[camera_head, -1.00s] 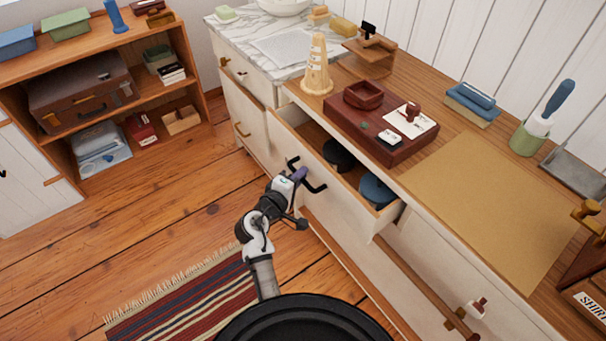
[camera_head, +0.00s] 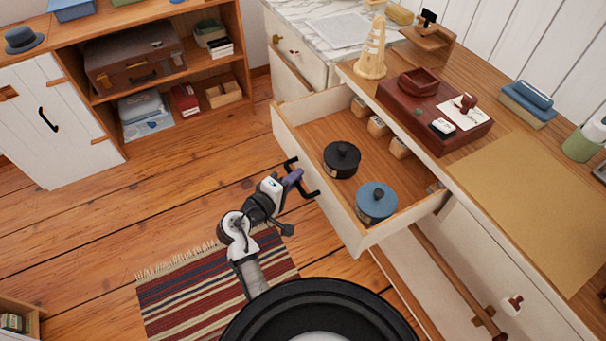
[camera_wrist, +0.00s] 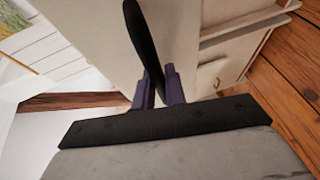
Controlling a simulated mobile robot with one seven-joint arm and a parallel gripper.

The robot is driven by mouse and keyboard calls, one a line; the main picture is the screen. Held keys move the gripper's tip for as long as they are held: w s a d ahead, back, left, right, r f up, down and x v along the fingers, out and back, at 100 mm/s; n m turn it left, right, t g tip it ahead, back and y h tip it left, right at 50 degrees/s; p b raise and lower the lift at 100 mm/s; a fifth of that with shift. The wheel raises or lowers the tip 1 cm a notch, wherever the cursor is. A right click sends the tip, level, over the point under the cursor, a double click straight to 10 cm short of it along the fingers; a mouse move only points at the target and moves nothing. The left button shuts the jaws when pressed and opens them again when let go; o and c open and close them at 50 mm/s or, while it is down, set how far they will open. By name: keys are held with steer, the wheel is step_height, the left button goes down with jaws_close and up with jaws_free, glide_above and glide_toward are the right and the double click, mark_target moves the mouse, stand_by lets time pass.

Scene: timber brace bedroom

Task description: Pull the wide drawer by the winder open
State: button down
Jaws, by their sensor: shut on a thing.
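The wide drawer (camera_head: 353,222) stands well out from the wooden-topped counter, with its cream front facing me. A black pot (camera_head: 342,160), a blue pot (camera_head: 376,203) and several small tan blocks lie inside it. Its black bar handle (camera_head: 311,192) is on the front. My gripper (camera_head: 294,178) is at this handle, with its purple fingers shut on the bar. In the wrist view the fingers of my gripper (camera_wrist: 159,88) close around the dark handle (camera_wrist: 145,45), before the cream drawer front (camera_wrist: 95,45). I cannot pick out the winder for sure.
A dark red box (camera_head: 435,115) and a pale ridged cone (camera_head: 372,55) stand on the counter (camera_head: 515,190) above. A striped rug (camera_head: 215,293) lies on the floor. A shelf with a suitcase (camera_head: 135,57) is at upper left. The floor left of the drawer is clear.

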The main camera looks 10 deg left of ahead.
steer(key=shift+a, duration=0.15)
steer(key=c, duration=1.5)
jaws_free()
steer(key=shift+o, duration=0.2)
steer(key=b+v, duration=0.1)
steer(key=v, duration=1.3)
steer(key=shift+b, duration=0.4)
steer(key=shift+w, duration=0.1)
